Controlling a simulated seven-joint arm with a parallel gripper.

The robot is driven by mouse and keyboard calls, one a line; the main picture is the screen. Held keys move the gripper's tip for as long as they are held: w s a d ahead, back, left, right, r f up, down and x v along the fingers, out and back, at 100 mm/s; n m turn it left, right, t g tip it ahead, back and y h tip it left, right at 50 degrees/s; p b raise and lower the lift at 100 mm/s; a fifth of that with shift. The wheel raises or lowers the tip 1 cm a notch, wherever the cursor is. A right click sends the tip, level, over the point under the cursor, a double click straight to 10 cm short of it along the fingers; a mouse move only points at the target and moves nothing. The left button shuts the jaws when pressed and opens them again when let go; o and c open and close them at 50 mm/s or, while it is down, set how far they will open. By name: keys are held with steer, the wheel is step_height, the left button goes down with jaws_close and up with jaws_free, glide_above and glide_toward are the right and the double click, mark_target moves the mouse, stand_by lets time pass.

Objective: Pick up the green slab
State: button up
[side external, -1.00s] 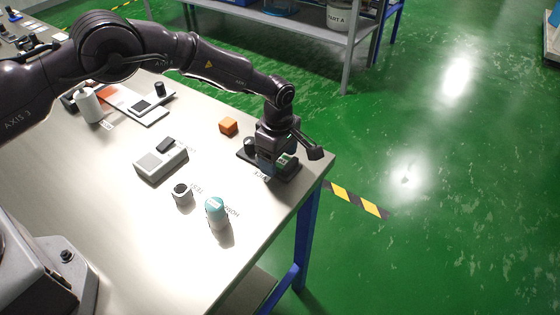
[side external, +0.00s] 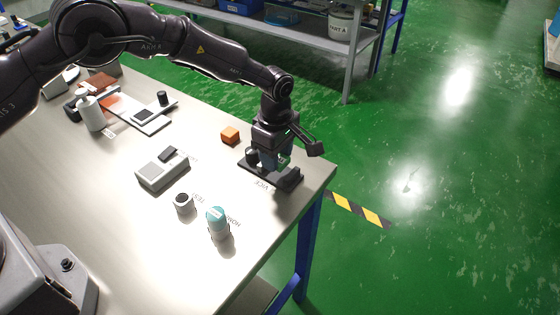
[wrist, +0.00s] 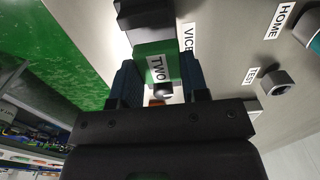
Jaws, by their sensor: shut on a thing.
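The green slab (wrist: 146,50), with a white label reading TWO, sits between my two fingers in the wrist view. My gripper (wrist: 159,66) is shut on it, one finger at each side. In the side view, my gripper (side external: 272,160) points down over the dark vice (side external: 289,181) near the table's far right corner. Only a small patch of the green slab (side external: 285,160) shows there beside the fingers. Its lower part is hidden, so I cannot tell whether it is clear of the vice.
An orange cube (side external: 230,135) lies behind and left of the vice. A grey device (side external: 163,171), a small nut-like part (side external: 183,204) and a teal-topped cylinder (side external: 218,224) stand on the table (side external: 120,225). The table edge is close on the right.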

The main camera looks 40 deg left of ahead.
steer(key=s+a+r, duration=0.4)
steer(key=s+r, duration=0.5)
steer(key=s, duration=0.4)
steer(key=a, duration=2)
steer(key=shift+s+a+f, duration=0.2)
steer(key=shift+s+f, duration=0.15)
